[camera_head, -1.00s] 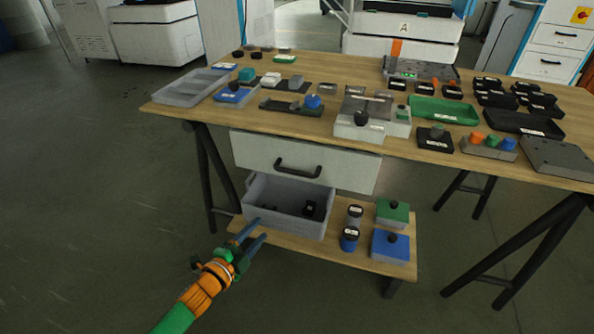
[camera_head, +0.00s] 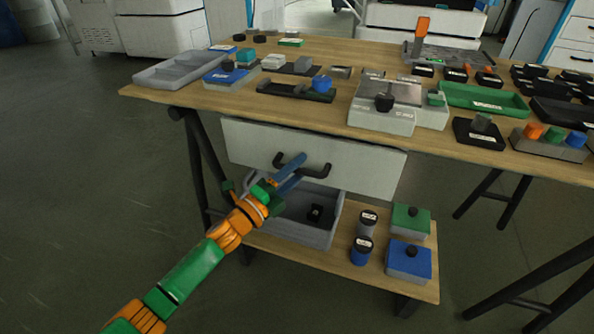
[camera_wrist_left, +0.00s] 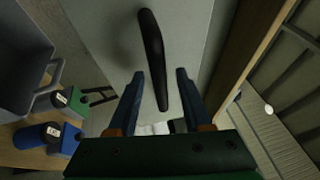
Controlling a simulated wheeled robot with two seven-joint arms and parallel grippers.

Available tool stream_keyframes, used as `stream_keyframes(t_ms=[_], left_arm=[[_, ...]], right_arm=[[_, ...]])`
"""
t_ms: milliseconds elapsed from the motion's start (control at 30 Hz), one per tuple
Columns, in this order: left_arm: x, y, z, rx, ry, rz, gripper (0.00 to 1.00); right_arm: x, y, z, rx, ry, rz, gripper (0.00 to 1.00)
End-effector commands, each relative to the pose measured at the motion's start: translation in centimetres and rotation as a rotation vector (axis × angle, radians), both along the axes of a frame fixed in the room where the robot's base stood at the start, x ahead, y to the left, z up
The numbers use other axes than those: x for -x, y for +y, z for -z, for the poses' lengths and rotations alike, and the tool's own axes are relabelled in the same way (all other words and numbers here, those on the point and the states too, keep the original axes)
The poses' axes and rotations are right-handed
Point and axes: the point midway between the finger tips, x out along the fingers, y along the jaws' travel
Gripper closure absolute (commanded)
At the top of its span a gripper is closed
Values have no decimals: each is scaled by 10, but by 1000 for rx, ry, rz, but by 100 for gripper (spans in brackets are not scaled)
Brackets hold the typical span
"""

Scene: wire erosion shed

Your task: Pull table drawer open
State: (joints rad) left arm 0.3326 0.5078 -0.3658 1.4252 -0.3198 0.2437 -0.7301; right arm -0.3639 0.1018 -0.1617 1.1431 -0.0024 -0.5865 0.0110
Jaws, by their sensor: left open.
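The table drawer (camera_head: 350,162) has a pale front under the wooden tabletop and looks shut. Its black bar handle (camera_head: 318,170) is partly hidden by my left gripper (camera_head: 291,172) in the head view. In the left wrist view the drawer front (camera_wrist_left: 105,25) fills the middle, and the handle (camera_wrist_left: 153,50) runs lengthwise between the two blue fingers of the left gripper (camera_wrist_left: 158,78). The fingers are open, one on each side of the handle's lower part, with gaps showing. My right gripper is not in view.
A grey bin (camera_head: 300,232) stands on the lower shelf (camera_head: 335,264) below the drawer, close to my left arm. Blue and green boxes (camera_head: 409,262) and jars stand beside it. The wooden tabletop (camera_head: 235,95) holds several trays and fixtures. Black trestle legs (camera_head: 193,160) flank the drawer.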

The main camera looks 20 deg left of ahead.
Motion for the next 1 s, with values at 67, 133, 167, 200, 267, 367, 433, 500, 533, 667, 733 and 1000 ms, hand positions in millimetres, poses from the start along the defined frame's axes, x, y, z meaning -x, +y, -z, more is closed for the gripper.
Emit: stream_keyframes(t_ms=[67, 133, 167, 200, 267, 367, 433, 500, 533, 667, 733, 1000], left_arm=[[0, 0, 0, 1, 0, 0, 50], [0, 0, 0, 1, 0, 0, 53], [0, 0, 0, 1, 0, 0, 61], [0, 0, 0, 1, 0, 0, 72], [0, 0, 0, 1, 0, 0, 88], [0, 0, 0, 1, 0, 0, 100], [0, 0, 0, 1, 0, 0, 100], [0, 0, 0, 1, 0, 0, 100], [0, 0, 0, 1, 0, 0, 100], [0, 0, 0, 1, 0, -1, 100], [0, 0, 0, 1, 0, -1, 100], [0, 0, 0, 2, 1, -1, 100]], right_arm=[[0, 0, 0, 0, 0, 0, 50], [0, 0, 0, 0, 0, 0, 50], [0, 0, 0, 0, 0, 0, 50], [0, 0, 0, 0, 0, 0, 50], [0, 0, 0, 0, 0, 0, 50], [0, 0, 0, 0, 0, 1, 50], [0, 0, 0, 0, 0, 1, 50], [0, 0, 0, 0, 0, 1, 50], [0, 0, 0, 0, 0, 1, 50], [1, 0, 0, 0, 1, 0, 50], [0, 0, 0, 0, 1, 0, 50], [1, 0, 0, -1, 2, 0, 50]])
